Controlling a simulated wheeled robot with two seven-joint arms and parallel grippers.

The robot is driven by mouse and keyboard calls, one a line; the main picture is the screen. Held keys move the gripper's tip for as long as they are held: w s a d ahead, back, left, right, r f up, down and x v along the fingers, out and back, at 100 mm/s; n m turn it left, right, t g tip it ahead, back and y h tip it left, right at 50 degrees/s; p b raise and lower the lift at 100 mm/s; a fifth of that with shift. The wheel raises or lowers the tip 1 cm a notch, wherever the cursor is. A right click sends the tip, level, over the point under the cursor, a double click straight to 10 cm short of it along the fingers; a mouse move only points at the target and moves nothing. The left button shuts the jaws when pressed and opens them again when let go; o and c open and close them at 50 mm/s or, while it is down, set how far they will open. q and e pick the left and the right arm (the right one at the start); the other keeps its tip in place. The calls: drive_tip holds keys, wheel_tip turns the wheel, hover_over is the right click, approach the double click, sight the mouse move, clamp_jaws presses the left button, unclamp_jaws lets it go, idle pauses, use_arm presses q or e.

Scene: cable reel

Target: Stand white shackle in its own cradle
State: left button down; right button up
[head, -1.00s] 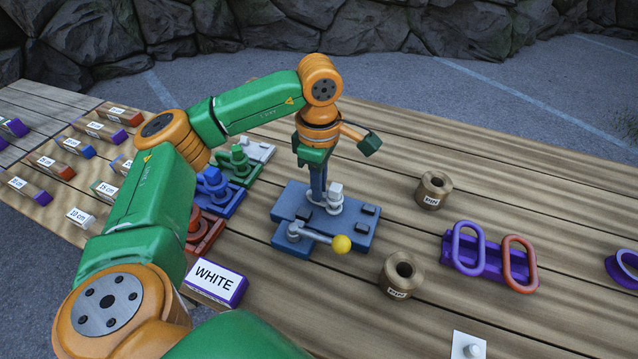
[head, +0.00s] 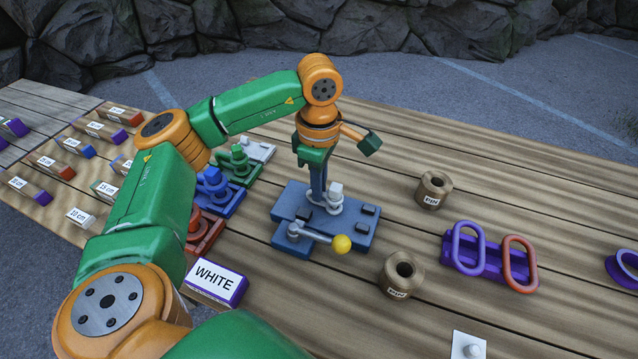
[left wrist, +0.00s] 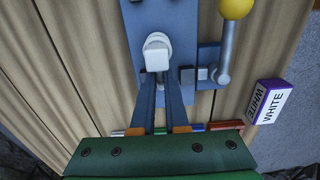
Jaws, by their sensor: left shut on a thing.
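A white shackle (head: 335,193) with a block-like top stands on the grey-blue fixture (head: 365,232) in the middle of the table. My left gripper (head: 318,197) points down beside it and is shut on it. In the left wrist view the pale top of the shackle (left wrist: 157,50) shows just beyond my fingertips (left wrist: 160,85); the gripped part is mostly hidden by the fingers. My right gripper is not in view.
A yellow-knobbed lever (head: 341,244) is on the fixture's near side. Green (head: 238,168), blue (head: 215,192) and red (head: 205,232) cradles stand to the left. A WHITE sign (head: 215,281), two brown cylinders (head: 433,190) and a purple ring rack (head: 488,258) stand nearby.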

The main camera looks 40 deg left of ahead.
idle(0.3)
use_arm(q)
wheel_tip(320, 180, up, 5)
drive_tip(key=p, duration=0.4)
drive_tip(key=shift+r, duration=0.1)
